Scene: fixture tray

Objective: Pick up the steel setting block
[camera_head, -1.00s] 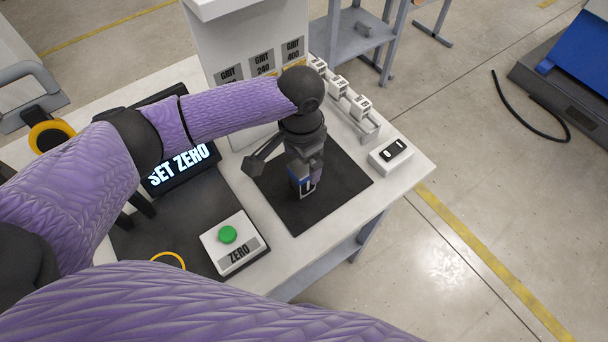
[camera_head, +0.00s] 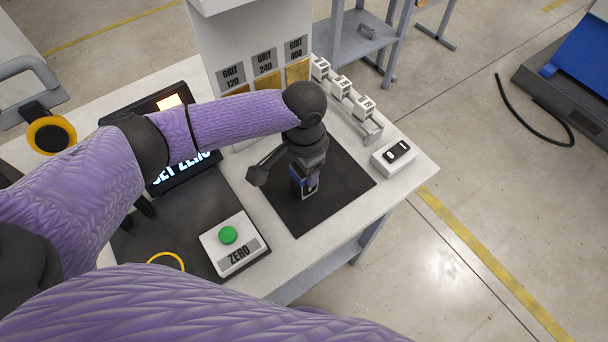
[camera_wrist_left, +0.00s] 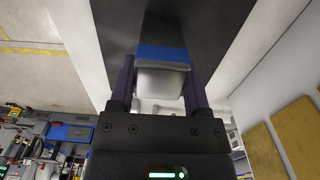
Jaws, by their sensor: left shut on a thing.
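The steel setting block (camera_wrist_left: 163,78) shows in the left wrist view as a pale grey block with a blue band, between the two dark fingers. My left gripper (camera_wrist_left: 160,85) is shut on it. In the head view my left gripper (camera_head: 305,182) points down over the black mat (camera_head: 340,190), with a little blue and grey of the block showing at the fingers. I cannot tell whether the block touches the mat. My right gripper is not in view.
A white box with a green button, marked ZERO (camera_head: 236,246), stands at the front. A display (camera_head: 180,172) stands behind my left arm. Small white blocks (camera_head: 342,87) sit on a rack at the back right. A small white box (camera_head: 394,157) stands near the right edge.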

